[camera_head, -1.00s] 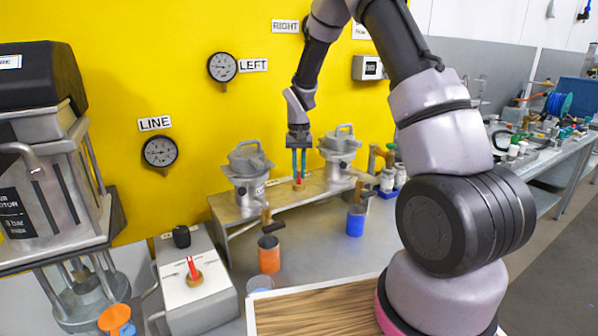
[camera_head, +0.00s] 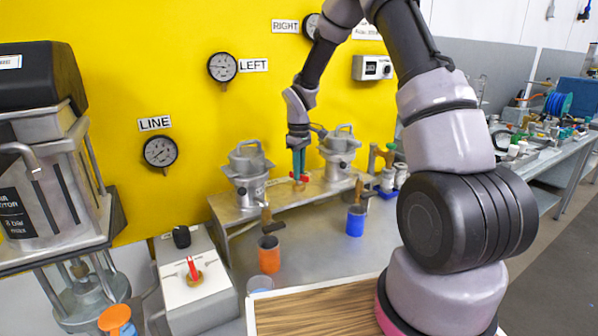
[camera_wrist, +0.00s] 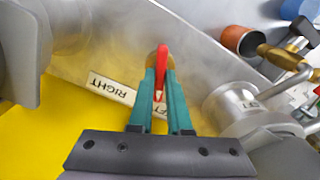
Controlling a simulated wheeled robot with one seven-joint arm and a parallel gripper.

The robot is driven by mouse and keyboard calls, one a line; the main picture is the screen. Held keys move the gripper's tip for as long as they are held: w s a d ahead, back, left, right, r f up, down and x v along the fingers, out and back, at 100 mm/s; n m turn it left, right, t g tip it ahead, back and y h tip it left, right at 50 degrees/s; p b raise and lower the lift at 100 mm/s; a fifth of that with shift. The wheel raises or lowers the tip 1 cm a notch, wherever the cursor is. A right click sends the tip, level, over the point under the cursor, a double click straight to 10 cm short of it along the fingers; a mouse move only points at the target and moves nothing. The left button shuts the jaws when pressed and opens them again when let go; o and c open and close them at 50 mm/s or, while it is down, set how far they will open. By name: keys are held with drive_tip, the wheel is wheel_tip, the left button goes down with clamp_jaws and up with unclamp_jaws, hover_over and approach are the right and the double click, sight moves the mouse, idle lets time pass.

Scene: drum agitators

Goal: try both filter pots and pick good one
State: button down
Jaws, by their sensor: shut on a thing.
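Two grey filter pots stand on the metal shelf (camera_head: 235,213), a left one (camera_head: 248,172) and a right one (camera_head: 339,150). Between them is a small red lever (camera_wrist: 162,62) on the shelf. My gripper (camera_wrist: 161,88) points down, its green fingers shut on the red lever. In the wrist view, a RIGHT label (camera_wrist: 111,88) lies beside the fingers; another label is mostly hidden behind them. The wall carries a LEFT gauge (camera_head: 222,67), a partly hidden right gauge (camera_head: 311,26) and a LINE gauge (camera_head: 160,151). Their readings are too small to tell.
An orange cup (camera_head: 269,255) and a blue cup (camera_head: 355,221), each with a handled tool, stand below the shelf. A white box with a red lever (camera_head: 193,268) and a large machine (camera_head: 45,160) are at left. A wooden board (camera_head: 320,310) lies in front.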

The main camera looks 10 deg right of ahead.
drive_tip(key=shift+n, duration=2.1)
drive_tip(key=c, duration=0.9)
unclamp_jaws()
drive_tip(key=shift+o, duration=0.2)
wheel_tip(320, 180, up, 11)
